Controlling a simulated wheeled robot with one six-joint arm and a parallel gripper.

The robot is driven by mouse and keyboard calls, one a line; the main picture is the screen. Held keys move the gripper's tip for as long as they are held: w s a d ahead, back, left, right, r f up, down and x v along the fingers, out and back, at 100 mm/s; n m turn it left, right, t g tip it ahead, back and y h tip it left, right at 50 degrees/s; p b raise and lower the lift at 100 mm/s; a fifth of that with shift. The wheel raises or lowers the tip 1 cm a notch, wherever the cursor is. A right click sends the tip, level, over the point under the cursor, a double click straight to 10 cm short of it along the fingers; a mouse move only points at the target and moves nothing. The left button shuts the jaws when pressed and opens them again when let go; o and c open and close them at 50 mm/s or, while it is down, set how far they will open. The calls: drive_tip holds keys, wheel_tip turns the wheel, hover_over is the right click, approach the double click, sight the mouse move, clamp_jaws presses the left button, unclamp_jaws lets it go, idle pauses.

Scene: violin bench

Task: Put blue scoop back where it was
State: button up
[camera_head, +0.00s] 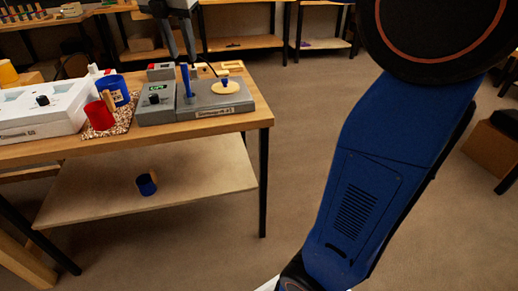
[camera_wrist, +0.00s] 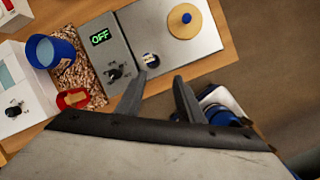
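A small blue cup-shaped piece with a light wooden part (camera_head: 146,184) is on the lower shelf. A larger blue cup (camera_head: 113,90) stands on the speckled mat and shows in the wrist view (camera_wrist: 42,50). I cannot tell for certain which is the scoop. My gripper (camera_head: 180,50) is above the grey device, pointing down. In the wrist view its two fingers (camera_wrist: 158,85) are apart, with nothing between them.
A red cup (camera_head: 100,114) stands beside the blue one on the mat (camera_head: 122,126). The grey device (camera_head: 218,103) has a control box reading OFF (camera_head: 156,104) and a round yellow lid (camera_head: 225,88). A white box (camera_head: 40,112) is at left. The table's right edge is clear.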

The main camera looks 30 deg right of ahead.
drive_tip(key=s+d+f+m+t+y, duration=0.1)
drive_tip(key=s+d+f+m, duration=0.3)
drive_tip(key=s+f+m, duration=0.8)
drive_tip(key=s+d+f+m+t+y, duration=0.1)
drive_tip(key=s+d+f+m, duration=0.3)
drive_tip(key=s+f+m, duration=0.9)
drive_tip(key=s+m, duration=0.1)
drive_tip(key=s, duration=0.2)
drive_tip(key=shift+s+f, duration=0.15)
drive_tip(key=shift+s, duration=0.2)
